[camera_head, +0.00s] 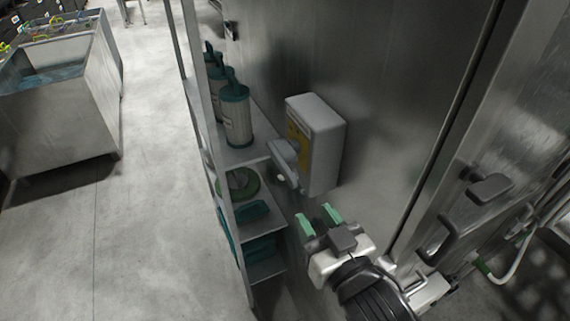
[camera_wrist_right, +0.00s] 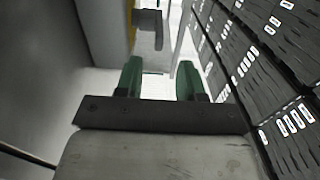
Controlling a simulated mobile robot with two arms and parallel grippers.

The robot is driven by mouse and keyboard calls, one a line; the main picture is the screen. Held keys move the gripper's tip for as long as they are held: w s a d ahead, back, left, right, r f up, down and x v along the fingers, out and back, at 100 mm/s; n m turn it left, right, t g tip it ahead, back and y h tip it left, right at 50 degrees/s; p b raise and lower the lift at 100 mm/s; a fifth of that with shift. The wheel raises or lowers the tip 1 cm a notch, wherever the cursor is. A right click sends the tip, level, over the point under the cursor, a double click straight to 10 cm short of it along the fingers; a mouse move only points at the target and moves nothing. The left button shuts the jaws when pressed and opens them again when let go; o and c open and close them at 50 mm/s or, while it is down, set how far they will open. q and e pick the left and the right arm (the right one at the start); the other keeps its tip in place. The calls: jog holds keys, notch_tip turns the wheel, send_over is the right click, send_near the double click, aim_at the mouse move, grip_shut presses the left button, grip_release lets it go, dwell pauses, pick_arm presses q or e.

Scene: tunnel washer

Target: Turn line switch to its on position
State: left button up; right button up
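The line switch (camera_head: 315,140) is a light grey box with a yellow plate on its front, fixed to the metal wall. Its grey handle (camera_head: 284,158) sticks out from the front, toward the left. My right gripper (camera_head: 318,219) is open and empty, just below the box and handle, with green fingertips apart. In the right wrist view the switch handle (camera_wrist_right: 149,27) shows ahead of and above the gap between the two green fingers (camera_wrist_right: 159,80), not touching them. My left gripper is not in view.
A metal shelf (camera_head: 242,153) with teal-topped canisters (camera_head: 235,113) and a green coil (camera_head: 238,184) stands left of the switch. A door latch handle (camera_head: 490,188) is at the right. A metal tub (camera_head: 62,115) stands far left; the floor between is clear.

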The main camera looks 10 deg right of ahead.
aim_at(289, 180)
jog(key=p+x, duration=0.3)
jog(key=x, duration=0.7)
jog(key=shift+w+p, duration=0.2)
jog(key=shift+p, duration=0.15)
jog(key=shift+f, duration=0.1)
grip_shut()
